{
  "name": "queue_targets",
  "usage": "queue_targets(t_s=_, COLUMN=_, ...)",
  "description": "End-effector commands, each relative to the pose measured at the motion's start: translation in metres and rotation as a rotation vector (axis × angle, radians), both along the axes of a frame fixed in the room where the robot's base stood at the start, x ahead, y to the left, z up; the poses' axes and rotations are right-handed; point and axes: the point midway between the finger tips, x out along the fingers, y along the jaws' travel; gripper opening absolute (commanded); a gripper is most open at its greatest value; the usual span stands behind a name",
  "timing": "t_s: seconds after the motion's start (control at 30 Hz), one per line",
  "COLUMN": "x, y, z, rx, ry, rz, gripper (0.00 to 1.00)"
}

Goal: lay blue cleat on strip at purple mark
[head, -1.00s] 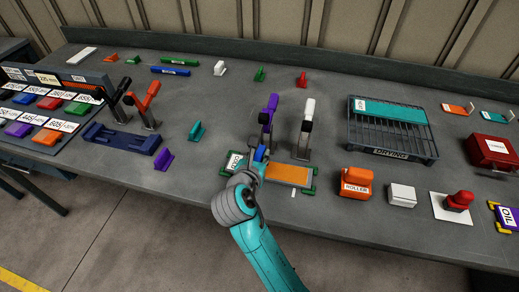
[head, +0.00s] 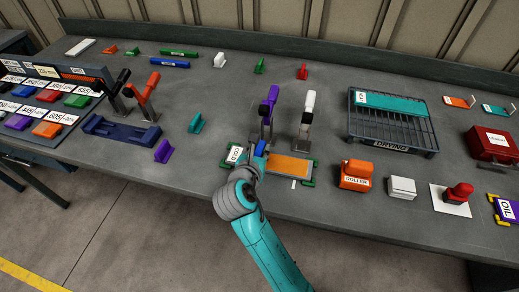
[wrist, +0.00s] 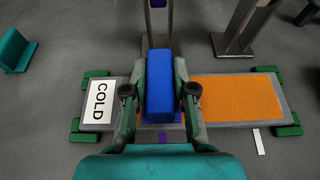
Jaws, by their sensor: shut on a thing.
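My gripper (wrist: 159,98) is shut on the blue cleat (wrist: 159,75), with one finger on each side of it. The cleat lies lengthwise across the orange strip (wrist: 240,97), left of its middle. It also shows in the head view (head: 261,148); whether it touches the strip or hovers just above it, I cannot tell. A purple mark (wrist: 162,137) shows just below the cleat's near end, roughly in line with it. The strip (head: 290,168) lies on a grey plate with green corner blocks and a COLD label (wrist: 98,101). My fingers hide the strip beside the cleat.
A purple-handled clamp (head: 268,105) and a white-handled clamp (head: 307,110) stand close behind the plate. A teal cleat (head: 195,123) and a purple cleat (head: 163,151) lie to the left.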

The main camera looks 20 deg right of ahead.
Motion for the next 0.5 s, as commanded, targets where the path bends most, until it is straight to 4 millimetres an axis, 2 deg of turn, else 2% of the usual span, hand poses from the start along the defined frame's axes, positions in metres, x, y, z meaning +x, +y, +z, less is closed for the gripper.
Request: queue_targets(t_s=0.5, x=0.0, y=0.0, z=-0.0085, rx=-0.001, ry=0.001, rz=0.0, gripper=0.0)
